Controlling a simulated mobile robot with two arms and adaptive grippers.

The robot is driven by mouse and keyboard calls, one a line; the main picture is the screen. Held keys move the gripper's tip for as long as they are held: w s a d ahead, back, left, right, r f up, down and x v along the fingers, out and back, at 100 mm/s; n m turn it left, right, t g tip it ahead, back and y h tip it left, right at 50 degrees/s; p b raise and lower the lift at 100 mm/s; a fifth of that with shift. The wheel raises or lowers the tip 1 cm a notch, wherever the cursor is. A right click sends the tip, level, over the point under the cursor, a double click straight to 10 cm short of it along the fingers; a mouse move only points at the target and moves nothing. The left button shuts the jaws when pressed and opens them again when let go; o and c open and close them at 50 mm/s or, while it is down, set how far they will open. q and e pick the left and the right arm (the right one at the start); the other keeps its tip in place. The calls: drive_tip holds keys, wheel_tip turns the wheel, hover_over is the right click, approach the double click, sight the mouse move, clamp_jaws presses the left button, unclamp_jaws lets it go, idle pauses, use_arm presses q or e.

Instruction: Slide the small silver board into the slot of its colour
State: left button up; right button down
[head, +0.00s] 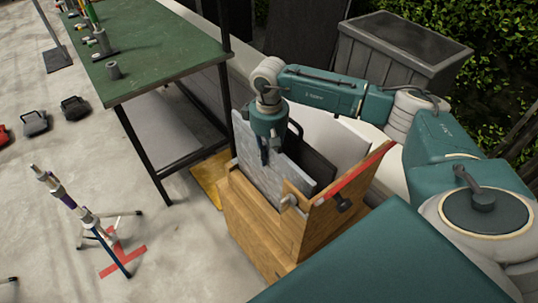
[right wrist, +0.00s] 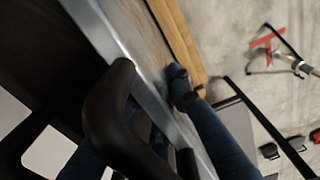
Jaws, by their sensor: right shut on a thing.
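The small silver board (head: 247,152) stands near upright at the left side of a wooden slotted box (head: 262,232). Its lower part is hidden by the box wall, so I cannot tell how deep it sits. My right gripper (head: 269,152) points down and is shut on the board's top edge. In the right wrist view the fingers of my right gripper (right wrist: 150,105) lie on both sides of the silver board's edge (right wrist: 93,22). A dark board with a handle cut-out (head: 318,160) stands just right of it. My left gripper is not in view.
A red-edged part (head: 358,170) lies along the box's right side. A green table (head: 160,50) with small items stands at the left. A tripod stand (head: 85,215) is on the floor by a red cross mark. A grey bin (head: 395,50) stands behind my arm.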

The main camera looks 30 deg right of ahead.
drive_tip(key=c, duration=1.5)
unclamp_jaws()
